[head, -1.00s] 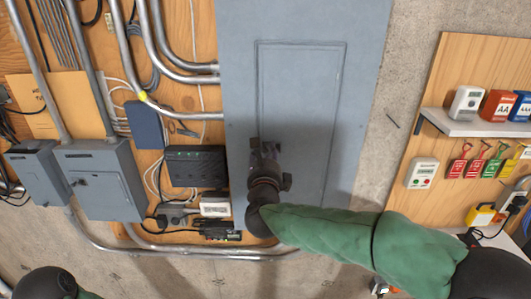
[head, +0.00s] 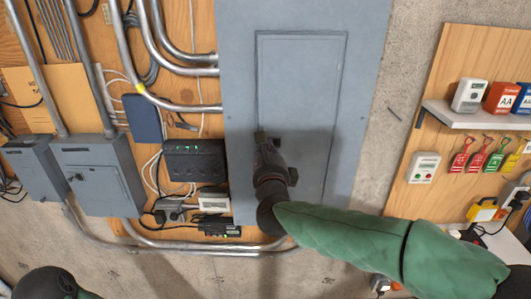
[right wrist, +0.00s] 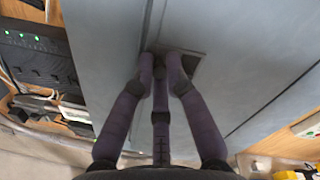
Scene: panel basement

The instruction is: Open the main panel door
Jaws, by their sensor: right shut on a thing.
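The main panel (head: 370,60) is a tall blue-grey metal box on the wall, with a rectangular door (head: 305,90) in its front. The door looks flush with its frame in the head view. My right gripper (head: 261,138) is at the door's left edge, in its lower half. In the right wrist view, its purple fingers (right wrist: 164,62) are closed together at a small recessed latch (right wrist: 192,64) beside the door's edge seam. The fingers hide most of the latch. My left gripper is not in view; only a dark part of my left arm shows at the bottom left.
Smaller grey boxes (head: 95,175), metal conduits (head: 180,75) and a black device with green lights (head: 195,160) are left of the panel. A wooden board with a shelf (head: 480,115) and hanging tags stands at the right. Bare concrete lies between.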

